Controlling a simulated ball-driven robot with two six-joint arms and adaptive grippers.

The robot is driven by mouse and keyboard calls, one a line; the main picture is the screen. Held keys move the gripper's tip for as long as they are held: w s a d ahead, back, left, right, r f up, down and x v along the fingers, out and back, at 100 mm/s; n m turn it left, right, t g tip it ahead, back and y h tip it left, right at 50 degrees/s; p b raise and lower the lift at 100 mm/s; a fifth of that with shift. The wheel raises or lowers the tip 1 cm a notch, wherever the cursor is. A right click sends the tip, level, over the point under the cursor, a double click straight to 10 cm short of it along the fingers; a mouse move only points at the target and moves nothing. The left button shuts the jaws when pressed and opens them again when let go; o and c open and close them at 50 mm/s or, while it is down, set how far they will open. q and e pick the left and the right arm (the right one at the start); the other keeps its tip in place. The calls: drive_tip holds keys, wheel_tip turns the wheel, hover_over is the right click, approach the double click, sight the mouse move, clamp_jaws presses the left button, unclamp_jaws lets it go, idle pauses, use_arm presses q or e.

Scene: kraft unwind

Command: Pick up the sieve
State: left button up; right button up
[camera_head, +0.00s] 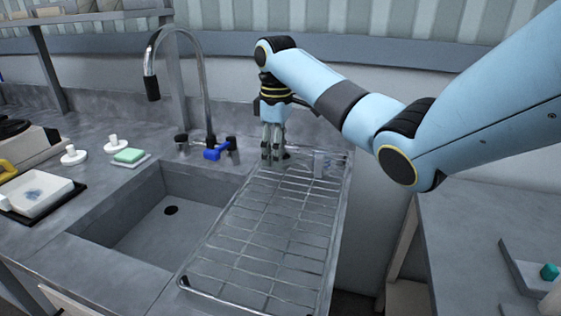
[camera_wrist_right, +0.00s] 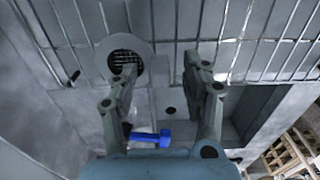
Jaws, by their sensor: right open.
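A small round thing with a pale rim and a dark mesh middle, which looks like the sieve (camera_wrist_right: 122,58), shows in the right wrist view beside my left-hand fingertip, partly covered by it. In the head view a small greyish thing, probably the same sieve (camera_head: 322,165), stands at the far right end of the wire rack (camera_head: 262,230). My right gripper (camera_head: 272,156) points down over the rack's far end, left of that thing. In the wrist view its two fingers (camera_wrist_right: 165,75) are apart with nothing held between them. My left gripper is not in view.
A sink basin (camera_head: 170,225) lies left of the rack. A tall faucet (camera_head: 207,90) and a blue item (camera_head: 218,151) stand close to my right gripper. A green sponge (camera_head: 129,156) and a white tray (camera_head: 40,193) lie further left. The rack's near part is clear.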

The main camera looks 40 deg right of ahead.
drive_tip(key=shift+f, duration=0.6)
drive_tip(key=shift+c, duration=0.3)
clamp_jaws()
drive_tip(key=shift+r, duration=0.15)
